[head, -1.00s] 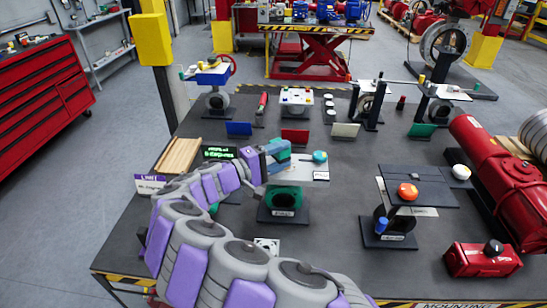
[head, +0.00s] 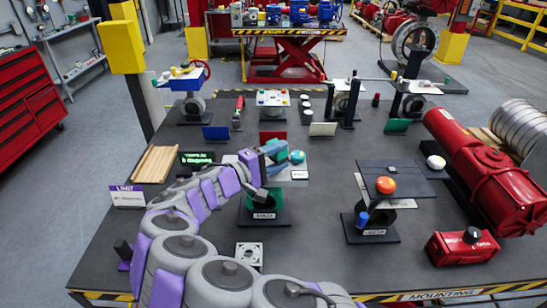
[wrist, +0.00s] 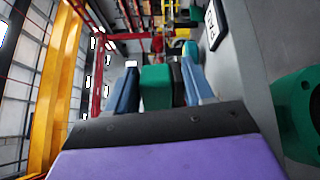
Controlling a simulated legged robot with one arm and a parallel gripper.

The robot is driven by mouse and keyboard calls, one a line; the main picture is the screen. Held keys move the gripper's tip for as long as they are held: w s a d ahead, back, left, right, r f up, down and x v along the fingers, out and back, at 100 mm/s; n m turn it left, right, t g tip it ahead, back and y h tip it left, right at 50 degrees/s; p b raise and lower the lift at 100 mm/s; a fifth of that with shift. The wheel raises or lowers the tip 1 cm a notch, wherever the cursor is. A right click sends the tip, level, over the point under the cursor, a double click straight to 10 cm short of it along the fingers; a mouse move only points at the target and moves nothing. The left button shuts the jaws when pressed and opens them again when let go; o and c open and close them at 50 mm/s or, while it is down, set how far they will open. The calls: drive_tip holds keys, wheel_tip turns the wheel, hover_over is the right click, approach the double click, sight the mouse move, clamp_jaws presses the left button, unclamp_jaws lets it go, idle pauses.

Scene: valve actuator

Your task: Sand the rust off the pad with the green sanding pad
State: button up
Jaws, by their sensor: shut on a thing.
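My gripper (head: 279,153) is at the pale grey plate (head: 290,172) on top of a green valve stand (head: 262,200) in the middle of the table. In the wrist view its blue fingers (wrist: 160,88) are shut on a green block, the sanding pad (wrist: 157,88). The sanding pad is mostly hidden behind the fingers in the head view. I cannot make out rust, nor whether the sanding pad touches the plate.
Red cylinders (head: 490,165) line the table's right side. Small coloured panels stand behind the plate.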

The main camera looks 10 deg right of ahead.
drive_tip(key=shift+r, duration=0.1)
drive_tip(key=shift+r+p, duration=1.6)
drive_tip(key=shift+r, duration=1.3)
drive_tip(key=shift+r, duration=0.1)
drive_tip(key=shift+r+p, duration=0.9)
drive_tip(key=shift+r, duration=0.55)
drive_tip(key=shift+f, duration=0.1)
drive_tip(key=shift+f+b, duration=2.5)
drive_tip(key=shift+f, duration=1.85)
drive_tip(key=shift+r, duration=0.1)
